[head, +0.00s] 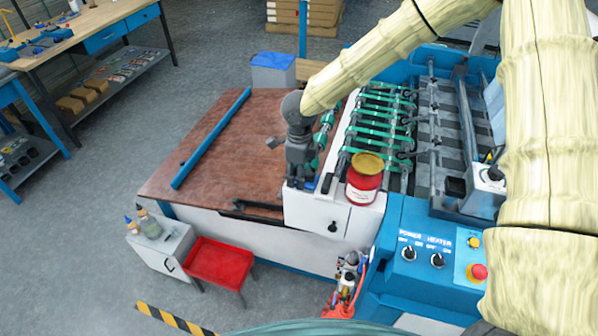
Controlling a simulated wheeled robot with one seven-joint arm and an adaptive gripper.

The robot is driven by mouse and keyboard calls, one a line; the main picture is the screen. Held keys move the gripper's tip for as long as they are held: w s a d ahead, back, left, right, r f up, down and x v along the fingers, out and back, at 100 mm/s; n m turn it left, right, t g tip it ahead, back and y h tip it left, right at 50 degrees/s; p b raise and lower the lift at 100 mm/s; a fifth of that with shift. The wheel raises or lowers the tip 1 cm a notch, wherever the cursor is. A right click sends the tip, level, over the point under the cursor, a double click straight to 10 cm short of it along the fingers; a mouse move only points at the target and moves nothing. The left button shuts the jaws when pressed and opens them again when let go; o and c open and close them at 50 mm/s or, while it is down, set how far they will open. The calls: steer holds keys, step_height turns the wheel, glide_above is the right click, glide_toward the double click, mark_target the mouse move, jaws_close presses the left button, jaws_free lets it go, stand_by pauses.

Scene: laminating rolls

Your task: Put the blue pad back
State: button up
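A small blue piece (311,184), likely the blue pad, shows at the tips of my gripper. It is at the white machine's top edge, left of a red can with a yellow lid (364,178). My gripper (300,181) points down, its dark fingers right beside or over the blue piece and hiding part of it. I cannot tell whether the fingers are shut on it or only near it.
The laminating machine (335,215) has green-banded rollers (380,125) behind the can and a blue control panel (425,245) at the right. A brown board (225,150) with a blue bar (212,137) lies left.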

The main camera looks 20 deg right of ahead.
steer(key=shift+f, duration=0.35)
steer(key=shift+c, duration=0.5)
steer(key=o, duration=1)
steer(key=shift+w, duration=0.1)
steer(key=shift+r, duration=0.15)
step_height(320, 180, up, 12)
steer(key=b, duration=0.3)
